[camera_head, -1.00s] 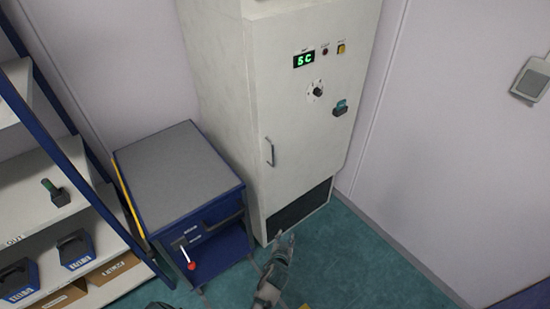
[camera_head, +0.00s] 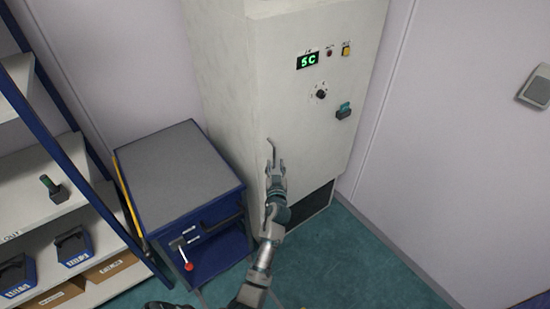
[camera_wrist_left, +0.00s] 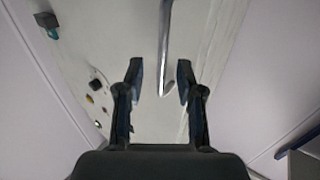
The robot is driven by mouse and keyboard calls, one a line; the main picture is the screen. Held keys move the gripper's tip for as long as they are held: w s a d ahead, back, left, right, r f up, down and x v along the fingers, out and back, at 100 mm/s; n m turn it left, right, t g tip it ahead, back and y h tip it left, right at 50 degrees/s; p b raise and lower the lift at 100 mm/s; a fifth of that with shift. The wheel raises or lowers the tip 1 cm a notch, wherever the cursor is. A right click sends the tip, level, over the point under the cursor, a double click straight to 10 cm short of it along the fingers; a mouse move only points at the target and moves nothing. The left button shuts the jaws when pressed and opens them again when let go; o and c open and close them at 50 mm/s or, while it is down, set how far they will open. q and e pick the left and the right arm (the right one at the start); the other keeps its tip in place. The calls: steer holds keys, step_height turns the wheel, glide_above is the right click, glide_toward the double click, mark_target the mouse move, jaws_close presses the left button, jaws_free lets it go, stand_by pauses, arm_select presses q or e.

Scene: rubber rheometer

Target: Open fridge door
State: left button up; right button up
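The fridge (camera_head: 300,110) is a tall light-grey cabinet with its door closed. A green display reading "5C" and a knob are on the upper door. Its metal handle (camera_head: 270,147) is a thin vertical bar at the door's left side. In the left wrist view the handle (camera_wrist_left: 166,50) runs down toward the space between the fingertips. My left gripper (camera_head: 274,167) is at the lower end of the handle, and its fingers (camera_wrist_left: 158,75) are open on either side of the bar. I cannot tell whether they touch it. My right gripper is not in view.
A blue cabinet with a grey top (camera_head: 178,172) and a red-knobbed lever (camera_head: 188,266) stands left of the fridge. A shelf rack with blue bins (camera_head: 73,247) is at the far left. Green floor (camera_head: 370,270) is free at the right.

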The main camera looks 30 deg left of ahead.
mark_target(274, 159)
arm_select(q)
steer(key=x, duration=0.4)
steer(key=shift+a+f, duration=0.1)
steer(key=shift+w+a, duration=0.2)
steer(key=shift+a, duration=0.15)
steer(key=shift+d, duration=0.2)
jaws_close()
